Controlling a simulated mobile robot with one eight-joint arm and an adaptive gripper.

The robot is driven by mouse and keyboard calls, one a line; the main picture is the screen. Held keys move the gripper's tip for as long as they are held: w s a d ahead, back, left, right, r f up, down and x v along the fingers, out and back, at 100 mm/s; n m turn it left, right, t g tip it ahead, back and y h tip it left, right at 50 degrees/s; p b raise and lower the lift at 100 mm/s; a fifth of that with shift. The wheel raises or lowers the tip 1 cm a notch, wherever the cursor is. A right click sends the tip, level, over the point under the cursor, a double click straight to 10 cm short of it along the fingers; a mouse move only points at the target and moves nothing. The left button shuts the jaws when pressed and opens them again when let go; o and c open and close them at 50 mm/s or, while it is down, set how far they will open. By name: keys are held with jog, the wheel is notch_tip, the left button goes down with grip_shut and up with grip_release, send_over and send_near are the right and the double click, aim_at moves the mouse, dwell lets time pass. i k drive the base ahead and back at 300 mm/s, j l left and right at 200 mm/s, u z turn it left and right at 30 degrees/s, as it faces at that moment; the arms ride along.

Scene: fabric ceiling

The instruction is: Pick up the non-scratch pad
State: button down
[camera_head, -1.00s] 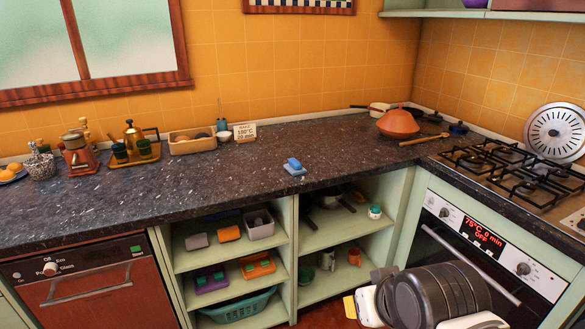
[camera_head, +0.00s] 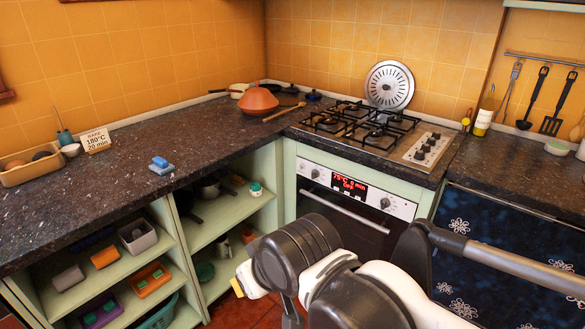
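A small blue pad with a paler underside (camera_head: 161,165) lies on the dark speckled countertop (camera_head: 110,190), near its front edge above the open shelves. It looks like the non-scratch pad, but no label is readable. My arm rises in the lower middle of the view, in front of the oven and apart from the pad. My gripper's fingers cannot be made out in this view. Nothing touches the pad.
Open shelves below hold a grey bin (camera_head: 138,237), an orange block (camera_head: 105,257) and an orange tray (camera_head: 151,279). A sign (camera_head: 96,140) and wooden tray (camera_head: 30,168) stand left. An orange tagine (camera_head: 257,101) is behind, beside the hob (camera_head: 365,125).

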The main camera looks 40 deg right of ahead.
aim_at(161, 166)
jog(key=i+l+z, duration=0.1)
jog(key=i+z, duration=0.2)
jog(key=i, duration=0.65)
jog(key=i+j+z, duration=0.15)
jog(key=i+z, duration=0.15)
jog(key=i, duration=0.6)
